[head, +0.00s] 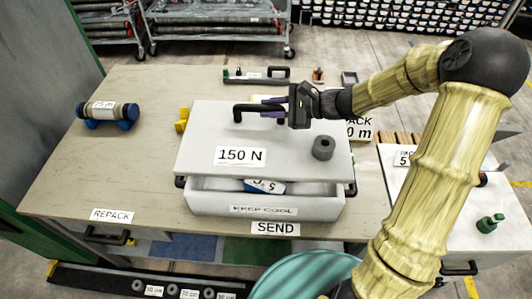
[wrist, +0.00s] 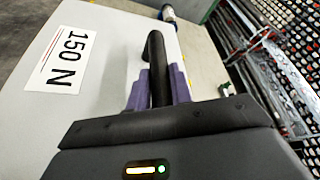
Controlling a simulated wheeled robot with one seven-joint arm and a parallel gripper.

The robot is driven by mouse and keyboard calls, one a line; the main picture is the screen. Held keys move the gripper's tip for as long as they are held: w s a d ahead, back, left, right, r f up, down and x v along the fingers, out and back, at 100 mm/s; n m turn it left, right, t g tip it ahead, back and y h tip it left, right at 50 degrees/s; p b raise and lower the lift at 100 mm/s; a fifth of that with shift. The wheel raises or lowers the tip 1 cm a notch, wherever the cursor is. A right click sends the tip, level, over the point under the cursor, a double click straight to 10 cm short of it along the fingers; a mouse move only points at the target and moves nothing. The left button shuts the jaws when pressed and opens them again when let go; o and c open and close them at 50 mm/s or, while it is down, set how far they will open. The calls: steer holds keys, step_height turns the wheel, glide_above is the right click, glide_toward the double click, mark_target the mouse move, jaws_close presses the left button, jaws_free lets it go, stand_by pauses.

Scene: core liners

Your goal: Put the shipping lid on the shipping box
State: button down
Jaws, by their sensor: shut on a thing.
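The white shipping lid (head: 203,133), labelled 150 N, lies over the back part of the white shipping box (head: 215,203), labelled KEEP COOL. The front of the box is uncovered, and a blue and white item (head: 264,187) shows inside. Whether the lid touches the rim or hangs just above it, I cannot tell. My gripper (head: 270,107) comes from the right, its purple fingers shut on the lid's black handle (head: 240,108). In the wrist view the fingers (wrist: 159,88) sit on both sides of the handle (wrist: 156,55), with the lid (wrist: 110,45) to the left.
A grey cylinder (head: 323,148) stands on the lid's right side. A dark roll on blue supports (head: 108,111) lies at the table's left. A yellow piece (head: 182,119) stands beside the lid. The table's left front is mostly clear.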

mark_target(274, 124)
steer(key=shift+w, duration=0.2)
steer(key=shift+s, duration=0.1)
steer(key=shift+s, duration=0.2)
steer(key=shift+s+d+f, duration=0.1)
steer(key=shift+s+f, duration=0.05)
steer(key=shift+f, duration=0.05)
steer(key=shift+f+p, duration=0.45)
steer(key=shift+f, duration=2.2)
steer(key=shift+f, duration=0.1)
steer(key=shift+f+p, duration=0.4)
steer(key=shift+f, duration=1.6)
steer(key=c, duration=1.3)
jaws_free()
steer(key=shift+o, duration=0.2)
